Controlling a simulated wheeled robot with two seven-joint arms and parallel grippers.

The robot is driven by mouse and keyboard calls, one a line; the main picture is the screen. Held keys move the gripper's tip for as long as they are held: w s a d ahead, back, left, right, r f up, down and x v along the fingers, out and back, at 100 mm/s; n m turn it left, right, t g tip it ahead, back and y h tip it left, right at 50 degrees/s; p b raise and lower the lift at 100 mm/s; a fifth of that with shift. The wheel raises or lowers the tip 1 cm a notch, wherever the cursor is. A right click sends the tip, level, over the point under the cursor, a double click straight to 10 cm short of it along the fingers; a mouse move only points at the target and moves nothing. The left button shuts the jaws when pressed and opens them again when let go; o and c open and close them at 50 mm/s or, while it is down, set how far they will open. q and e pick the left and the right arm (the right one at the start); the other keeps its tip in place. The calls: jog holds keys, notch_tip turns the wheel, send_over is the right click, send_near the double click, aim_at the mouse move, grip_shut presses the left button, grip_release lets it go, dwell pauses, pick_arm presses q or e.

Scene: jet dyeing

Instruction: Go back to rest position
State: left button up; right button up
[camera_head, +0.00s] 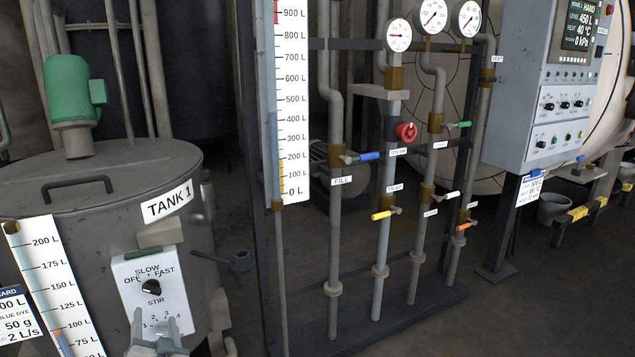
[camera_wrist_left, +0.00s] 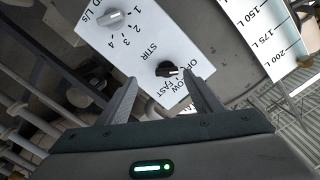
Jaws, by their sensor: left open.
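My left gripper (camera_head: 155,326) is at the bottom left of the head view, in front of the white control plate (camera_head: 134,273) on TANK 1 (camera_head: 110,190). Its two fingers are apart with nothing between them; it also shows open in the left wrist view (camera_wrist_left: 160,92). The black STIR knob (camera_head: 152,287) is just above the fingertips in the head view. In the left wrist view the STIR knob (camera_wrist_left: 168,69) lies beyond the gap between the fingers, apart from them as far as I can tell. My right gripper is in neither view.
A level scale (camera_head: 55,290) stands left of the plate. Pipes with coloured valves and a red knob (camera_head: 406,131) stand mid-view. A control cabinet (camera_head: 545,100) is at right. Open floor (camera_head: 400,335) lies in front.

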pick_arm(q)
jog(key=s+d+f+g+h, duration=0.3)
jog(key=s+d+f, duration=0.3)
jog(key=s+f, duration=0.4)
jog(key=s+d+f+g+h, duration=0.2)
jog(key=s+d+f, duration=0.3)
jog(key=s, duration=0.5)
jog(key=s+d+f+g+h, duration=0.2)
jog(key=s+d+g+h, duration=0.1)
jog(key=s+d, duration=0.6)
jog(key=s+d+f+g+h, duration=0.2)
jog(key=s+d+f, duration=0.25)
jog(key=s, duration=0.65)
notch_tip(320, 180, down, 16)
jog(key=p, duration=1.3)
jog(key=shift+s+a+m, duration=0.15)
jog(key=shift+a+m, duration=0.15)
jog(key=shift+m, duration=0.1)
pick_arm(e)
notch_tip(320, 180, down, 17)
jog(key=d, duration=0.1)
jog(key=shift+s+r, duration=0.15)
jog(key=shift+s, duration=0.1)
